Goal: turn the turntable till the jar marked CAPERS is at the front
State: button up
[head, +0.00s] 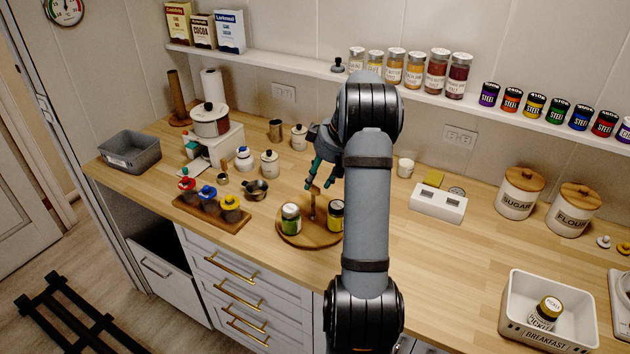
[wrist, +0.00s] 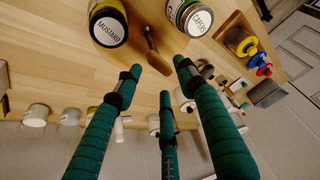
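The round wooden turntable (head: 308,239) sits on the counter near its front edge. The CAPERS jar (head: 290,219), with green contents and a pale lid, stands at its left front; its lid label reads in the wrist view (wrist: 197,20). The MUSTARD jar (head: 336,216) stands at its right, and its lid shows in the wrist view (wrist: 109,29).
A wooden board (head: 222,219) with colour-topped containers lies left of the turntable. A small dark pot (head: 257,190) and white canisters stand behind. My arm hides some counter right of the turntable.

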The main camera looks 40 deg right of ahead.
aim_at(313, 204)
jog(key=shift+x, duration=1.4)
jog(key=shift+c, duration=0.9)
jog(key=c, duration=0.8)
jog(key=shift+w, duration=0.1)
grip_shut()
